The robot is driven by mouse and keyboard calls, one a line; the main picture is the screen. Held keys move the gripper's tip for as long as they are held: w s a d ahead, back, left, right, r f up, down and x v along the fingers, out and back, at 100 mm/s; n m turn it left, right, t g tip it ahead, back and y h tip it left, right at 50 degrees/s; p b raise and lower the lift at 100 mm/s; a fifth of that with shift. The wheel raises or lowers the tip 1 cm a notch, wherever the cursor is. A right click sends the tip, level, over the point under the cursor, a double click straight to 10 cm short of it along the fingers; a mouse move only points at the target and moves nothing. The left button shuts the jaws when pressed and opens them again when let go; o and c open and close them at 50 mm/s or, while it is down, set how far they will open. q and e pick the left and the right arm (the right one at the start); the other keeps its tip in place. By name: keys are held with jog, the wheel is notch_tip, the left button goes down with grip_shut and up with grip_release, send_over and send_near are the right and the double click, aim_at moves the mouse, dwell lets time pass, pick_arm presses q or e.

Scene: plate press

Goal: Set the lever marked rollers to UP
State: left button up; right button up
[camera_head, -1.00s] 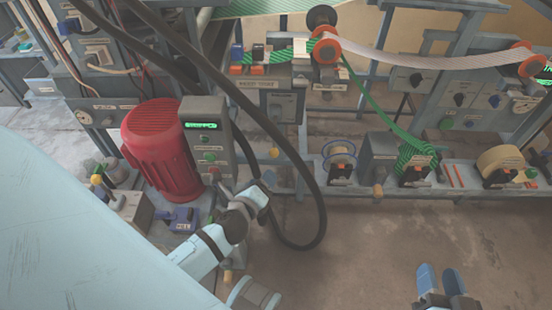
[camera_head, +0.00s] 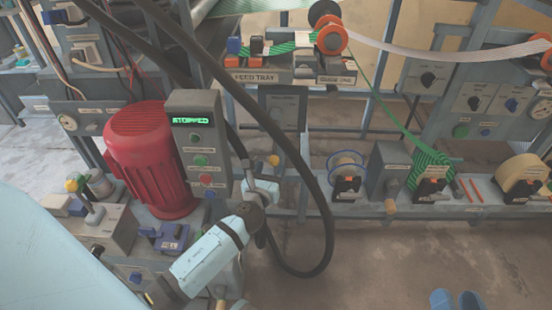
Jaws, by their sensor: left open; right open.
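I cannot read a label saying rollers on any lever. A small lever with a dark handle (camera_head: 89,208) stands on a grey box at the lower left, beside a yellow knob (camera_head: 72,186). My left arm (camera_head: 212,258) reaches up from the bottom, and its far end is in front of the machine base, right of the grey control box. Its fingers are hard to make out there, and nothing shows held.
A red motor (camera_head: 150,165) stands left of a control box with a green "STOPPED" display (camera_head: 190,121). A thick black hose (camera_head: 322,205) loops beside my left arm.

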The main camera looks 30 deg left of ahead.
aim_at(276, 157)
pick_arm(q)
jog(key=x, duration=0.5)
jog(key=shift+w+a+b, duration=0.1)
jog(key=shift+w+b, duration=0.25)
jog(key=shift+b, duration=0.05)
pick_arm(e)
jog(key=shift+f+g, duration=0.3)
jog(key=shift+f, duration=0.65)
